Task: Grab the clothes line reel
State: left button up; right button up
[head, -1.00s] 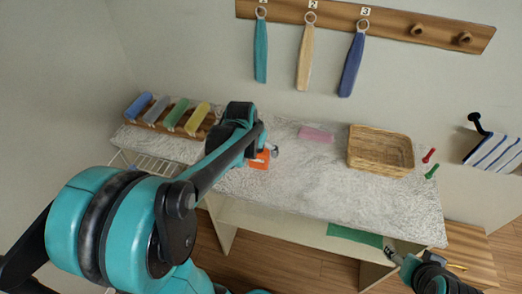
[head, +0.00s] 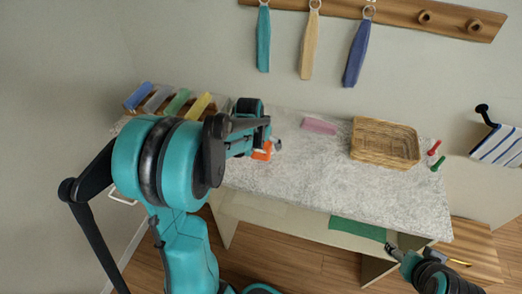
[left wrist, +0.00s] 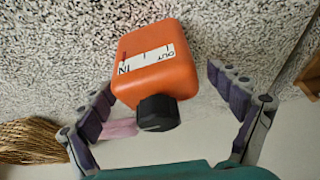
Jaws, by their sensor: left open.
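The clothes line reel (head: 262,152) is an orange box, partly hidden by my left gripper in the head view. In the left wrist view the orange reel (left wrist: 155,65) shows a white IN/OUT label and a black knob. My left gripper (head: 273,147) is open, with one finger on each side of the reel and visible gaps between. My right gripper (head: 393,249) is low at the right, in front of the counter, away from the reel; its jaws are too small to read.
The reel is by the speckled counter (head: 330,185). A pink cloth (head: 319,125), a wicker basket (head: 385,143) and red and green pegs (head: 436,156) are to the right. Rolled towels (head: 157,99) lie at the left. Three towels hang above. The counter front is clear.

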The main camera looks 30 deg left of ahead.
pick_arm(q)
jog(key=c, duration=1.4)
jog(key=shift+r, duration=0.1)
